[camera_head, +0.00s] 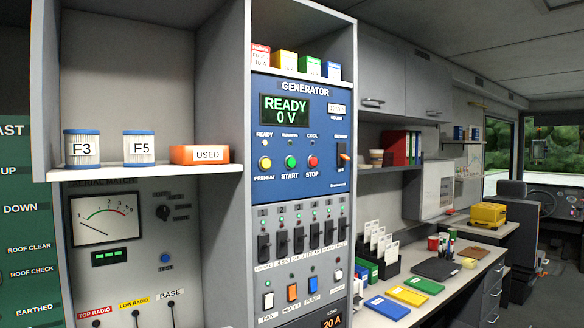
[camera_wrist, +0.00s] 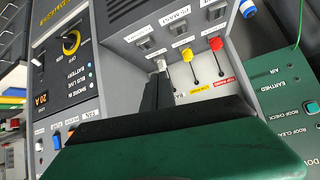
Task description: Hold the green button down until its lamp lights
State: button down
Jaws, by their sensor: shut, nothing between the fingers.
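In the head view the green button (camera_head: 290,161), marked START, sits on the blue generator panel (camera_head: 258,190), between the yellow PREHEAT button (camera_head: 265,162) and the red STOP button (camera_head: 312,161). The small lamp (camera_head: 290,143) above the green button looks dark. The display (camera_head: 285,109) reads READY 0 V. My gripper (camera_wrist: 160,82) shows only in the wrist view, shut and empty. There it is in front of a grey panel, close in the picture to a white-tipped lever; I cannot tell whether it touches. The START button is not in the wrist view.
Below the buttons is a row of black switches (camera_head: 299,240). A shelf at left holds two filters (camera_head: 83,149) and an orange USED box (camera_head: 199,155).

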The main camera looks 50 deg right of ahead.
jog(key=d+r+m+t+h, duration=0.2)
jog(key=d+r+m+h, duration=0.1)
jog(key=d+r, duration=0.55)
jog(key=m+t+h+b, duration=0.2)
jog(key=m+t+h, duration=0.25)
jog(key=h, duration=0.75)
send_near(291, 163)
jog(key=s+d+r, duration=0.3)
jog(key=s+r, duration=0.2)
jog(key=s, duration=0.2)
jog(key=shift+s+f+g, duration=0.1)
jog(key=shift+f+g, duration=0.1)
jog(key=shift+g, duration=0.15)
jog(key=shift+w+d+p, duration=0.35)
jog(key=shift+w+p, duration=0.45)
jog(key=shift+w, duration=0.65)
jog(key=shift+w+d+p, duration=0.35)
jog(key=shift+w+p, duration=0.5)
jog(key=shift+w, duration=0.55)
jog(key=shift+w+d+p, duration=0.3)
jog(key=shift+w+p, duration=0.5)
jog(key=shift+w, duration=0.65)
